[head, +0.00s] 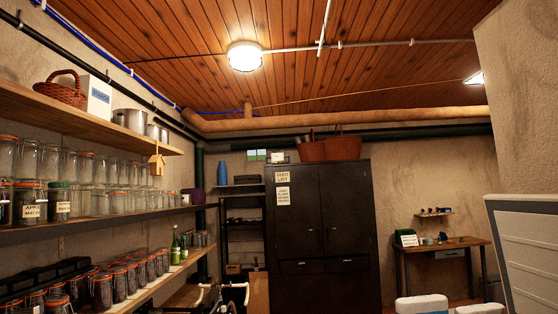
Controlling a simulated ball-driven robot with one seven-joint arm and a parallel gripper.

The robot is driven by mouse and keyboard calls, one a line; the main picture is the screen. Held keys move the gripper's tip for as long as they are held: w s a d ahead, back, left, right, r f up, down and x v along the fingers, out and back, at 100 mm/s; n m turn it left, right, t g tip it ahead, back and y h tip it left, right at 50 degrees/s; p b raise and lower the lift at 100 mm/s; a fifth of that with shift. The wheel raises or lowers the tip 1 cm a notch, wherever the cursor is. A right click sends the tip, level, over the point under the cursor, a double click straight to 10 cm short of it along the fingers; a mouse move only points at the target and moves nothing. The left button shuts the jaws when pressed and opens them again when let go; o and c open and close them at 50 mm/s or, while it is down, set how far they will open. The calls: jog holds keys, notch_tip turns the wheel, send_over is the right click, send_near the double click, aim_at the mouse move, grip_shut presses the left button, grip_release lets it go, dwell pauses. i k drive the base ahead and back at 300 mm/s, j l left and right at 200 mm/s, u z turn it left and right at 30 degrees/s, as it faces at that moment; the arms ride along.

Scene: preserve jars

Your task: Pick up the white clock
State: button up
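I cannot make out a white clock anywhere in the head view. The desk at the far right holds small items that are too small to tell apart. My gripper is not recognisable in the view.
Long wall shelves (95,122) on the left hold jars, a wicker basket (62,90), a white box (96,97) and pots. A dark cabinet (345,235) stands at the back, and a wooden desk (445,245) at the right. White objects (422,305) and a pale panel (530,250) edge the lower right.

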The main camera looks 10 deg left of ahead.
aim_at(277, 158)
jog(key=i+u, duration=0.45)
jog(key=i, duration=8.65)
